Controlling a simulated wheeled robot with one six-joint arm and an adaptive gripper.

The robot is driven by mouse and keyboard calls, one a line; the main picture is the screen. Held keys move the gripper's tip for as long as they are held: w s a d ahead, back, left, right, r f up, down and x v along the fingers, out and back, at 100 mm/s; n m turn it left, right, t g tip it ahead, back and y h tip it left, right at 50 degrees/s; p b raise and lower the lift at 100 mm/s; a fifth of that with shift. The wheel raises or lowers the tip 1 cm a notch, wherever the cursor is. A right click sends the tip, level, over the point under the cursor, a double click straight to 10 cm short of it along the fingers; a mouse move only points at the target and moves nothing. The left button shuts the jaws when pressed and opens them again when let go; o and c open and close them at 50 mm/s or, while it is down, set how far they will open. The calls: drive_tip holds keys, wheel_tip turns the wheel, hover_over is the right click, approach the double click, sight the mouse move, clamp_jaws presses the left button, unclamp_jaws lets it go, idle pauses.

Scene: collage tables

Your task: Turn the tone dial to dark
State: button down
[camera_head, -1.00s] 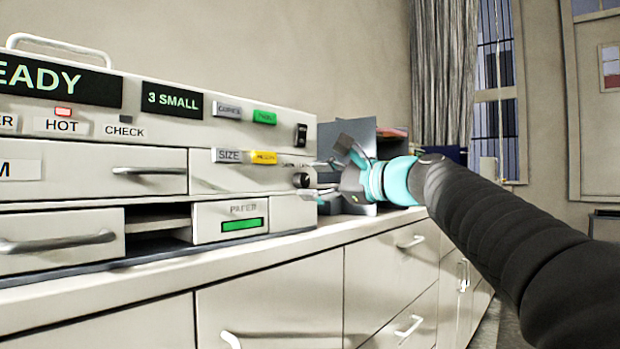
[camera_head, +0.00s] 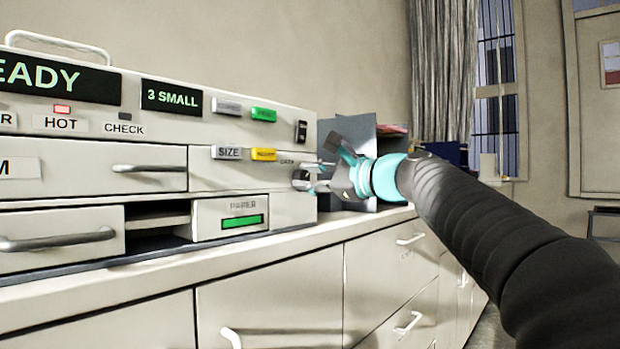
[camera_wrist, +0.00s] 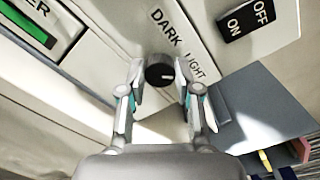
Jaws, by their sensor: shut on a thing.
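The tone dial (camera_wrist: 159,71) is a round black knob on the machine's cream front. In the wrist view its pale mark points right, toward the LIGHT label (camera_wrist: 190,64); the DARK label (camera_wrist: 165,28) is above the knob. My gripper (camera_wrist: 159,77) has one finger on each side of the knob and is shut on it. In the head view my gripper (camera_head: 313,178) reaches the machine's right end from the right and partly hides the dial (camera_head: 300,179).
An ON/OFF switch (camera_wrist: 247,20) is close to the dial. Yellow (camera_head: 263,154) and green (camera_head: 264,115) buttons are to its left in the head view. A grey file holder (camera_head: 352,130) stands behind my gripper. The cabinet top (camera_head: 285,238) is clear in front.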

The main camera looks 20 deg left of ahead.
drive_tip(key=shift+n, duration=0.3)
drive_tip(key=n+b, duration=0.2)
drive_tip(key=n, duration=0.1)
drive_tip(key=shift+f+n, duration=0.15)
drive_tip(key=shift+n, duration=0.25)
drive_tip(key=n+b, duration=0.1)
drive_tip(key=n, duration=0.3)
drive_tip(key=shift+b, duration=0.35)
drive_tip(key=n+b, duration=0.1)
drive_tip(key=n, duration=0.4)
drive_tip(key=shift+f+b, duration=0.1)
drive_tip(key=shift+b, duration=0.2)
drive_tip(key=shift+n+b, duration=0.65)
drive_tip(key=shift+n, duration=1.55)
drive_tip(key=c, duration=0.8)
unclamp_jaws()
